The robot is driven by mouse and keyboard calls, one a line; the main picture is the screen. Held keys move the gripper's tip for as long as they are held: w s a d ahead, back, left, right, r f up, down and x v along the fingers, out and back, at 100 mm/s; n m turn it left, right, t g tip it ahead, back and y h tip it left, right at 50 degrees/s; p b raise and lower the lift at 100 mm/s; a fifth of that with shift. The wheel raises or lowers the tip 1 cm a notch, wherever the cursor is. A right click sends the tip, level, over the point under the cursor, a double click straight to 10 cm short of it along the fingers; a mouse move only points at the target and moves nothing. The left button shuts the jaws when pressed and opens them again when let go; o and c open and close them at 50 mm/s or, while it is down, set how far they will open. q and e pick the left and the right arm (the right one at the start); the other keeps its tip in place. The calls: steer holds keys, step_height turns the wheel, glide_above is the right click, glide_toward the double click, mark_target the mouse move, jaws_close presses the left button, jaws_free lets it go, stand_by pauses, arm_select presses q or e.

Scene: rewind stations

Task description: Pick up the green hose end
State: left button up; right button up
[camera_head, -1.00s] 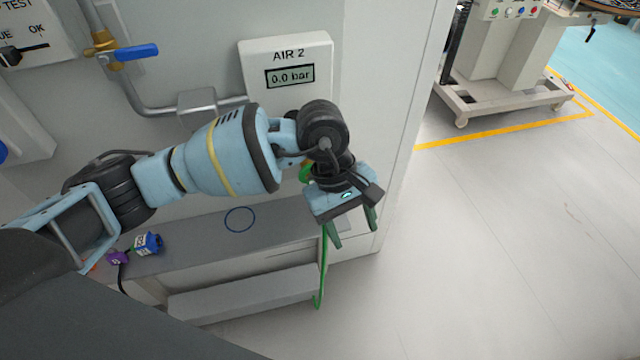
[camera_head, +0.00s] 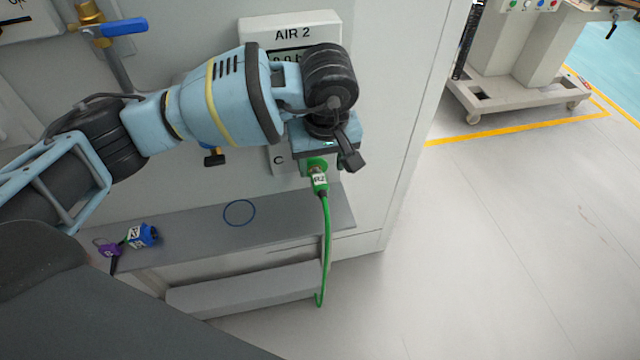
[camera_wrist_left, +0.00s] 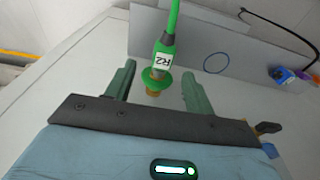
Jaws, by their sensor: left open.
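The green hose end (camera_head: 319,181) has a white label, reading R2 in the left wrist view, and its green hose hangs down past the shelf. In that view its green collar and brass tip (camera_wrist_left: 153,84) lie between the two fingers of my left gripper (camera_wrist_left: 158,70). The fingers are apart, with a gap visible on both sides. In the head view my left gripper (camera_head: 318,158) is just above the hose end, its fingers mostly hidden. I cannot tell what holds the hose end up. My right gripper is not in view.
The AIR 2 gauge box (camera_head: 291,28) is on the wall behind my arm. A grey shelf (camera_head: 200,243) below carries a blue connector (camera_head: 142,235) and a purple one (camera_head: 109,250) at left. A blue-handled valve (camera_head: 122,27) is at upper left. Open floor lies right.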

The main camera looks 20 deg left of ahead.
mark_target(320, 178)
arm_select(q)
steer(key=f+b, duration=0.2)
steer(key=f, duration=0.1)
steer(key=f+b, duration=0.1)
steer(key=shift+a+f, duration=0.25)
steer(key=shift+a, duration=0.1)
steer(key=shift+w+f, duration=0.15)
steer(key=shift+f, duration=0.15)
steer(key=c, duration=1)
steer(key=shift+c, duration=0.5)
steer(key=shift+r, duration=0.1)
